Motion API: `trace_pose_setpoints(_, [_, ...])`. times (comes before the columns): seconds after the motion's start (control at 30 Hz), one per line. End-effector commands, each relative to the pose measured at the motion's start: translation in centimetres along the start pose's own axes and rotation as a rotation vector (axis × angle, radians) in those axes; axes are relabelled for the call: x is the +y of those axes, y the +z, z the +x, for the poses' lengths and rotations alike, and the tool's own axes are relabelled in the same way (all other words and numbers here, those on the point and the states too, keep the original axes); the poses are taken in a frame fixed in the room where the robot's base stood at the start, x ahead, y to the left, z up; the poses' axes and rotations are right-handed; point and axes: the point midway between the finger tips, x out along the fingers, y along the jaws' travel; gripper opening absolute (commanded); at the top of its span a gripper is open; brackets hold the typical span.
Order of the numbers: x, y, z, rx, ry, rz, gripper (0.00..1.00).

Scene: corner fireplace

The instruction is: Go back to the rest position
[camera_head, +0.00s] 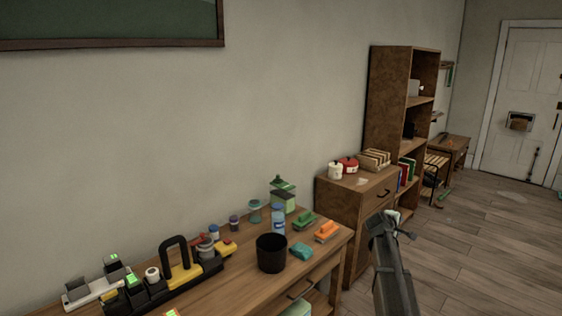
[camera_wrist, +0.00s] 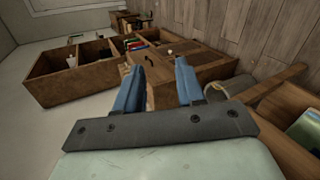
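My gripper shows in the wrist view (camera_wrist: 158,88) with its two blue fingers apart and nothing between them. It is open and empty. In the head view my arm rises at the lower right, in front of the dresser and over the floor, to the right of the table. My gripper's fingers are not clear in the head view. The wooden table (camera_head: 215,291) with its objects stands to the left of my arm.
A black cup (camera_head: 271,253), a blue bottle (camera_head: 278,219), an orange brush (camera_head: 327,231) and a green brush (camera_head: 305,220) stand on the table. A dresser (camera_head: 338,203) and a tall shelf (camera_head: 388,100) line the wall.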

Motion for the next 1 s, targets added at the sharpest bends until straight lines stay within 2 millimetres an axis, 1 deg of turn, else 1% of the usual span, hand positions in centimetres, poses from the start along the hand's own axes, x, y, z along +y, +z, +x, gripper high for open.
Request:
trace_pose_setpoints(0.03, [-0.3, 2.7, 0.9, -0.025, 0.014, 0.011, 0.38])
trace_pose_setpoints(0.1, [-0.6, 5.6, 1.9, -0.051, 0.034, 0.025, 0.38])
trace_pose_setpoints(0.2, [-1.3, 9.3, 3.1, -0.084, 0.053, 0.043, 0.38])
trace_pose_setpoints(0.27, [-2.3, 11.2, 3.7, -0.101, 0.056, 0.057, 0.38])
trace_pose_setpoints(0.3, [-3.2, 12.5, 4.1, -0.112, 0.054, 0.068, 0.38])
trace_pose_setpoints(0.4, [-6.1, 14.3, 4.9, -0.127, 0.033, 0.1, 0.38])
trace_pose_setpoints(0.47, [-7.9, 14.7, 5.1, -0.13, 0.013, 0.118, 0.38])
trace_pose_setpoints(0.57, [-11.3, 14.7, 5.3, -0.134, -0.031, 0.151, 0.38])
trace_pose_setpoints(0.67, [-15.2, 14.2, 5.2, -0.137, -0.089, 0.188, 0.38])
trace_pose_setpoints(0.7, [-17.0, 13.8, 5.1, -0.137, -0.116, 0.206, 0.38])
trace_pose_setpoints(0.77, [-19.9, 13.2, 4.8, -0.139, -0.161, 0.229, 0.38])
trace_pose_setpoints(0.8, [-21.9, 12.7, 4.5, -0.141, -0.194, 0.246, 0.38])
trace_pose_setpoints(0.87, [-25.1, 12.0, 4.0, -0.146, -0.246, 0.271, 0.38])
trace_pose_setpoints(0.9, [-27.1, 11.5, 3.5, -0.149, -0.281, 0.288, 0.38])
trace_pose_setpoints(0.97, [-30.2, 10.8, 2.8, -0.158, -0.333, 0.312, 0.38])
trace_pose_setpoints(1.0, [-32.2, 10.4, 2.2, -0.164, -0.368, 0.326, 0.38])
